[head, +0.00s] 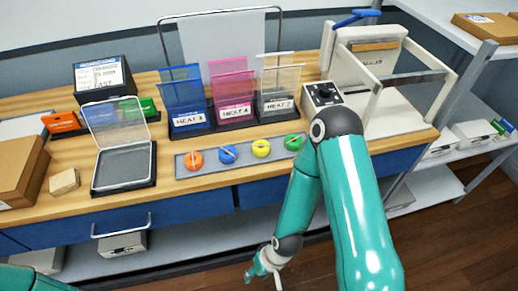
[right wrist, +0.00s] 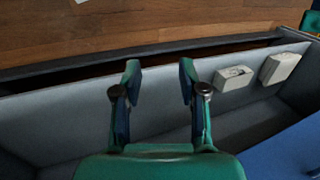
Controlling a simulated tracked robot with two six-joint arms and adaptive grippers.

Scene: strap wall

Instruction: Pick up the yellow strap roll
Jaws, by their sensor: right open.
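The yellow strap roll (head: 261,148) lies on a grey tray (head: 215,168) on the wooden bench, in a row between the blue roll (head: 227,154) and the green roll (head: 292,142). An orange roll (head: 193,160) is at the left end of the row. My right gripper (head: 266,272) hangs low in front of the bench, well below and apart from the yellow roll. In the right wrist view its two fingers (right wrist: 158,80) are apart with nothing between them. No strap roll shows in that view. My left gripper is not seen.
Behind the rolls stand bins labelled HEAT (head: 190,120) and a wire frame. A hinged clear-lid box (head: 122,168) is left of the tray. A white press-like machine (head: 385,105) stands right. Blue drawers (head: 180,212) and a lower shelf with white boxes (head: 122,243) are under the bench top.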

